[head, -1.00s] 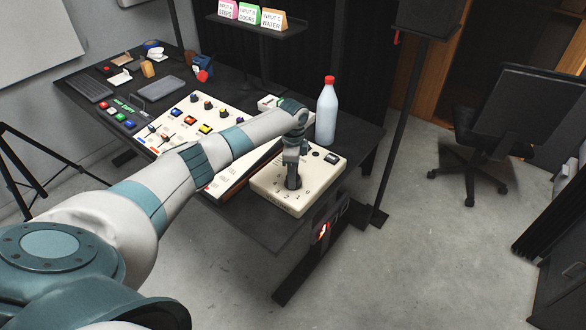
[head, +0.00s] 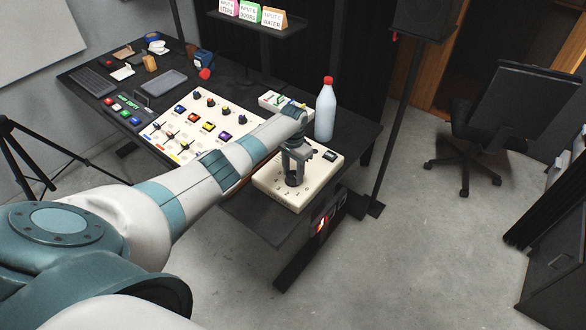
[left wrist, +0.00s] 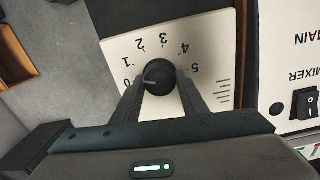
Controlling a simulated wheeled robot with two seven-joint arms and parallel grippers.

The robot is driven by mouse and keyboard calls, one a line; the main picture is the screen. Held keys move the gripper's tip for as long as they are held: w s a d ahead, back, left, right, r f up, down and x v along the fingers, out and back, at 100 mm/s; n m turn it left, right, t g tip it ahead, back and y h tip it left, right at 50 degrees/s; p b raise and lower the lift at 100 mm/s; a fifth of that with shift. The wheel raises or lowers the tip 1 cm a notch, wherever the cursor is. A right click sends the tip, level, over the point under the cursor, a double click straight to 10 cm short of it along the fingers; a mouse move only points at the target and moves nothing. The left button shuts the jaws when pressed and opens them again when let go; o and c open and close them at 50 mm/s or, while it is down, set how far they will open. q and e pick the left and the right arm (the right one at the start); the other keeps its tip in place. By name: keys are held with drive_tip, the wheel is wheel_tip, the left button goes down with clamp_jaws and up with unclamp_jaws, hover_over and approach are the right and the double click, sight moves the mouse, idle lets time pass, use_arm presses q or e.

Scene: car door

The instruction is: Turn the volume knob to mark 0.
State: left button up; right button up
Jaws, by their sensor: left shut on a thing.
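The volume knob (left wrist: 160,75) is round and black on a cream panel (left wrist: 222,62) with marks 0 to 5 around it. In the left wrist view its white pointer line faces left, toward mark 0 (left wrist: 126,83). My left gripper (head: 293,179) is shut on the knob, one finger on each side. In the head view the knob sits on a cream box (head: 325,170) near the desk's front right corner and is mostly hidden by the fingers. My right gripper is out of view.
A white bottle with a red cap (head: 325,112) stands just behind the box. A larger cream control panel (head: 235,114) with colored buttons lies to the left. A black stand pole (head: 394,120) rises right of the desk.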

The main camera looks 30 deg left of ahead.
sight(293, 174)
use_arm(q)
drive_tip(key=shift+w+r+n+p, duration=0.1)
drive_tip(key=shift+n+p, duration=0.8)
drive_tip(key=shift+n, duration=1.1)
drive_tip(key=o, duration=1)
drive_tip(key=shift+o, duration=0.2)
drive_tip(key=shift+r, duration=0.1)
drive_tip(key=shift+r, duration=0.55)
wheel_tip(293, 174, up, 16)
drive_tip(key=b, duration=0.3)
